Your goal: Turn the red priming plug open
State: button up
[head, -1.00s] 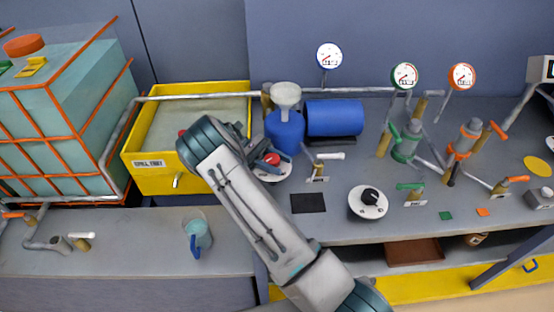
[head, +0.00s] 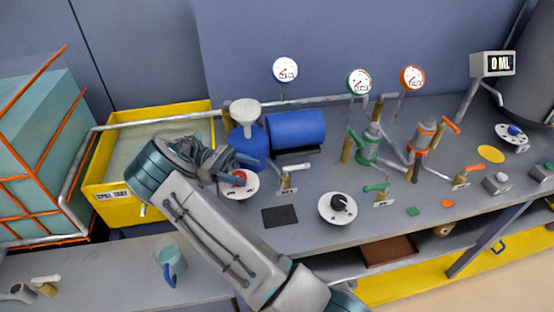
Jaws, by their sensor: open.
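The red priming plug (head: 239,176) sits on a round white plate (head: 240,189) on the grey bench, below the blue pump with its white funnel top. My gripper (head: 232,168) reaches in from the left, just above and beside the plug. Its dark fingers are apart, and the near ones partly cover the plug and the plate's upper left. I cannot tell whether a finger touches the plug. The marks on the plate are too small to read.
A blue cylinder (head: 296,129) and a white-handled valve (head: 288,178) stand close to the right of the plug. A black knob (head: 341,203) on a white dial is farther right. A yellow spill tray (head: 107,205) lies behind my arm. A teal jug (head: 171,263) stands front left.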

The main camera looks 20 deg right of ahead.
jog(key=s+d+r+b, duration=0.1)
jog(key=s+d+r, duration=0.5)
jog(key=d, duration=0.4)
jog(key=shift+r, duration=0.55)
